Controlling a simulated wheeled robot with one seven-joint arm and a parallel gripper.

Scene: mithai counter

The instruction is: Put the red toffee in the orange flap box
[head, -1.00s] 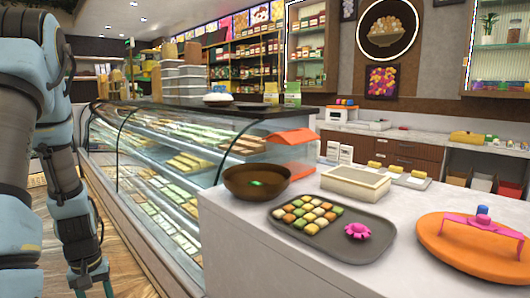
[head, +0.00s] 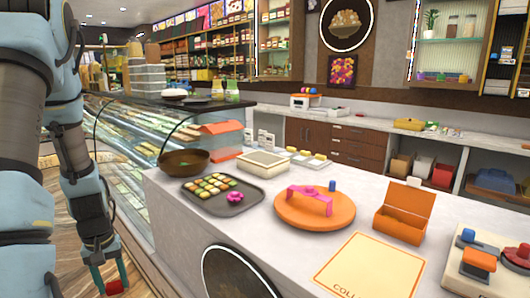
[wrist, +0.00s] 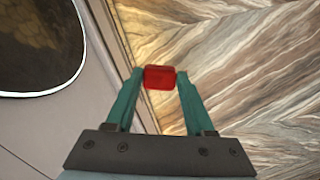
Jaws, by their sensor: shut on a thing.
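My gripper (wrist: 160,92) is shut on the red toffee (wrist: 159,77), which sits between the teal fingertips in the wrist view. In the head view the gripper (head: 108,281) hangs low at the left, in front of the counter, with the red toffee (head: 115,287) at its tips near the bottom edge. Below it is the wooden floor. The orange flap box (head: 399,226) stands on the white counter at the right, its flap raised at the back. The gripper is well to the left of the box and lower than the counter top. The box's inside is only partly visible.
On the counter (head: 165,190) are a grey tray (head: 243,209) of sweets, a brown bowl (head: 184,163), a cream bin (head: 263,168), an orange round board (head: 316,212) with a pink piece, a yellow mat (head: 367,265) and a scale-like device (head: 465,277). The counter's front edge lies between gripper and box.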

